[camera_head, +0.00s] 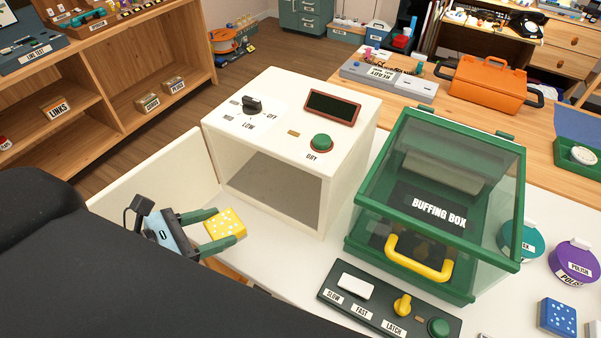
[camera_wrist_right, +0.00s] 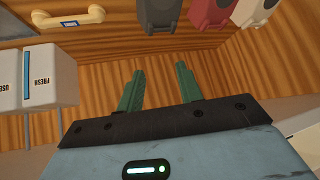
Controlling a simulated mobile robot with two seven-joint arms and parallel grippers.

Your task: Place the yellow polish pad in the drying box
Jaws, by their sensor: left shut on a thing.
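The yellow polish pad (camera_head: 226,222), a dotted block, is between the fingers of my left gripper (camera_head: 222,229), which is shut on it. The drying box (camera_head: 349,118) is the white box with a dial, a small dark display and a green DRY button. Its white door (camera_head: 160,180) is swung open to the left, and its grey interior (camera_head: 272,188) shows no object. The pad is in front of the box's opening, near its lower left, and looks to be outside it. My right gripper (camera_wrist_right: 158,92) has its green fingers apart with nothing between them.
The green buffing box (camera_head: 435,235) with a clear lid stands right of the drying box. A dark control panel (camera_head: 385,312), a blue pad (camera_head: 557,315) and polish tins (camera_head: 574,262) lie nearby.

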